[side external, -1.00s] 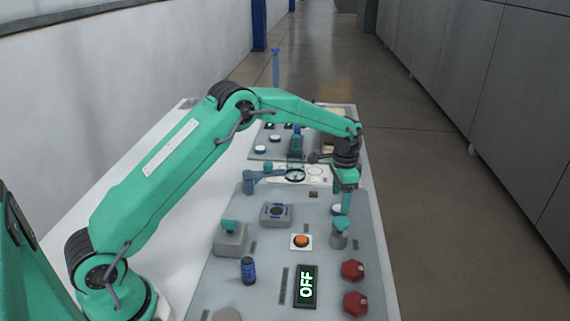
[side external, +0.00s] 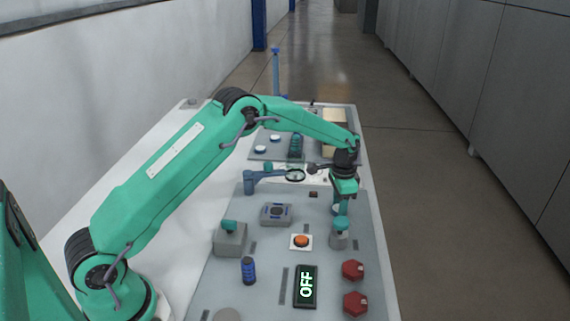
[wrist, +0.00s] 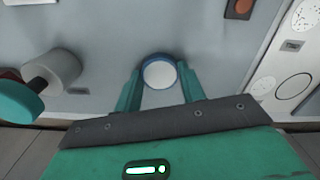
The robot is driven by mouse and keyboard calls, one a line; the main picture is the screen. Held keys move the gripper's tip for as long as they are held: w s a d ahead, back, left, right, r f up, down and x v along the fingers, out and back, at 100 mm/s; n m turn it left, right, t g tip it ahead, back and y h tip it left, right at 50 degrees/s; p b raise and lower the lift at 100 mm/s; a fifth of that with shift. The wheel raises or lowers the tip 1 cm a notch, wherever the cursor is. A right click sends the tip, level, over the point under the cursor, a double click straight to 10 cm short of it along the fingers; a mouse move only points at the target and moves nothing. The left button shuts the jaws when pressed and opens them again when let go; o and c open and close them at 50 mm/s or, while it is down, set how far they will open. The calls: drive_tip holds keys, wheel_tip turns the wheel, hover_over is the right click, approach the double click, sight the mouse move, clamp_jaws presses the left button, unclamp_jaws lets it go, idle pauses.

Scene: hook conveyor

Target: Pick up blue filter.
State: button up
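A round disc with a white face and a blue rim (wrist: 158,75), which looks like the blue filter, lies on the grey panel. In the side view this disc (side external: 336,209) is partly hidden behind my fingers. My gripper (wrist: 159,80) is open, with one green finger on each side of the disc. The fingertips are close to its rim; I cannot tell whether they touch it. In the side view my gripper (side external: 341,206) points down at the panel's right part.
A grey cylinder with a green top (side external: 339,235) stands just in front of my gripper. An orange button (side external: 301,241), a dark blue cylinder (side external: 248,270), red knobs (side external: 353,270) and an OFF display (side external: 306,286) are nearer. A ring on a blue arm (side external: 295,175) is behind left.

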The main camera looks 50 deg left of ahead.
drive_tip(key=c, duration=0.3)
drive_tip(key=shift+r, duration=0.85)
wheel_tip(320, 180, up, 2)
drive_tip(key=shift+r, duration=0.25)
drive_tip(key=s+d+r, duration=0.6)
drive_tip(key=d, duration=0.4)
drive_tip(key=shift+r, duration=0.4)
drive_tip(key=s+a+f+n, duration=0.1)
drive_tip(key=s+a, duration=0.3)
drive_tip(key=a, duration=0.5)
drive_tip(key=s+a+n, duration=0.3)
drive_tip(key=s+a, duration=0.2)
drive_tip(key=a, duration=0.5)
drive_tip(key=shift+s+a+f+n, duration=0.15)
drive_tip(key=shift+a+f+n, duration=0.15)
drive_tip(key=shift+f, duration=0.05)
